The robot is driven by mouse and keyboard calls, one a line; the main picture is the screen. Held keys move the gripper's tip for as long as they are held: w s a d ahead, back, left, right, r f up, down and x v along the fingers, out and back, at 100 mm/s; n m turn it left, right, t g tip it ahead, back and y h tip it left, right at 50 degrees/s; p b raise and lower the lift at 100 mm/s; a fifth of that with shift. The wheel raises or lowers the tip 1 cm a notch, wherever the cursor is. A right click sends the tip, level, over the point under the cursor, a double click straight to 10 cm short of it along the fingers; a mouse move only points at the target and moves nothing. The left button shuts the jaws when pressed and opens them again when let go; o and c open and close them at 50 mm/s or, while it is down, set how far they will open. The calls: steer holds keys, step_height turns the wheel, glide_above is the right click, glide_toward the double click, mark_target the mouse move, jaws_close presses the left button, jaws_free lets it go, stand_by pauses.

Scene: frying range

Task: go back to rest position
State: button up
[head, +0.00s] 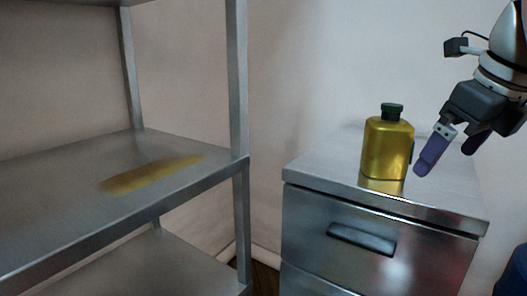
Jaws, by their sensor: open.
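My gripper (447,161) is at the upper right in the head view, with its fingers apart and nothing between them. It points down and left, above the right side of the steel cabinet top. A gold bottle (386,149) with a dark green cap stands upright on the cabinet, just left of my fingers. A narrow gap seems to separate the near purple finger from the bottle. My arm comes in from the right edge, and most of it is out of view.
The steel drawer cabinet (310,170) stands against the wall, its drawer shut. A steel shelf rack (60,217) is at the left, its middle shelf bare but for a yellowish reflection or patch (150,174). A narrow floor gap lies between rack and cabinet. Something dark blue shows at the lower right.

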steer(key=s+a+f+n, duration=0.2)
steer(key=a+f+n, duration=0.2)
steer(key=f+n, duration=0.6)
steer(key=s+a+f+n, duration=0.3)
steer(key=a+f+n, duration=0.1)
steer(key=f+n, duration=0.6)
steer(key=s+a+f+n+t+h, duration=0.1)
steer(key=s+a+f+n, duration=0.2)
steer(key=f+n, duration=0.7)
steer(key=shift+s+a+n, duration=0.15)
steer(key=shift+a+n, duration=0.3)
steer(key=shift+n, duration=0.05)
